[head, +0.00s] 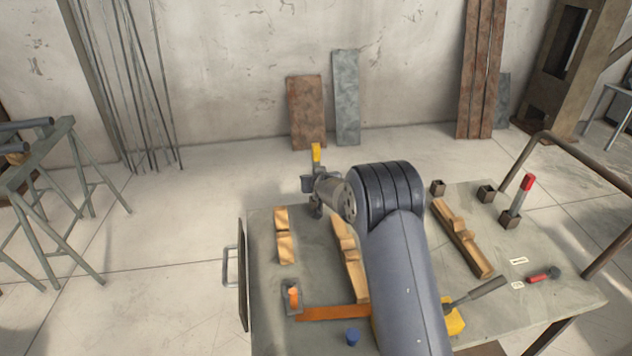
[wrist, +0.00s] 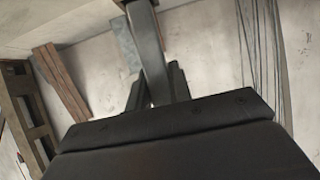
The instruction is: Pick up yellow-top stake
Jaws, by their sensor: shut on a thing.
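The yellow-top stake (head: 316,153) shows at the far end of my arm in the head view, with its yellow top pointing up. Below the top, its body is mostly hidden by my gripper. My gripper (head: 311,184) is shut on the stake and is up over the far left part of the table. In the wrist view the stake's dark grey shaft (wrist: 149,50) runs up from between the fingers of my gripper (wrist: 157,92), slightly tilted. Its yellow top is not seen there.
A red-top stake (head: 522,194) stands in a socket at right, near two empty-looking sockets (head: 438,187) (head: 486,193). A rail (head: 590,165) borders the right.

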